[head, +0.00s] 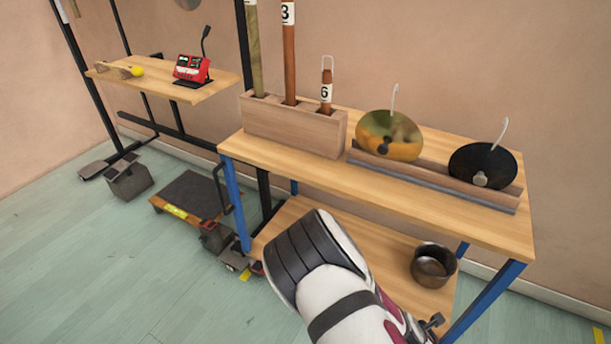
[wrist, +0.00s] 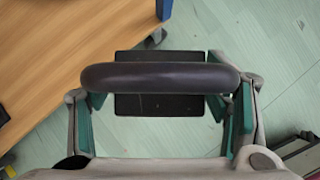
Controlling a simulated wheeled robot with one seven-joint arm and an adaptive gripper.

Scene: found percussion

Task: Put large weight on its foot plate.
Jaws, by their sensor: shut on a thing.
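In the wrist view, my gripper (wrist: 165,112) is shut on the large weight. Its thick, dark rounded handle (wrist: 160,76) spans between the green-padded fingers. A dark square body (wrist: 160,103) shows below the handle, over the green floor; its contact with the floor cannot be judged. In the head view, my arm crosses the front of the bench and hides much of the area around my gripper. A grey metal foot plate (head: 93,169) lies on the floor at the left rack's base. A dark block weight (head: 130,181) stands beside it.
A low black-topped platform (head: 190,194) with a wooden edge is on the floor left of the bench. The bench's lower shelf (wrist: 60,60) is close at left in the wrist view. A metal pot (head: 433,266) stands on that shelf. Clear floor lies front left.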

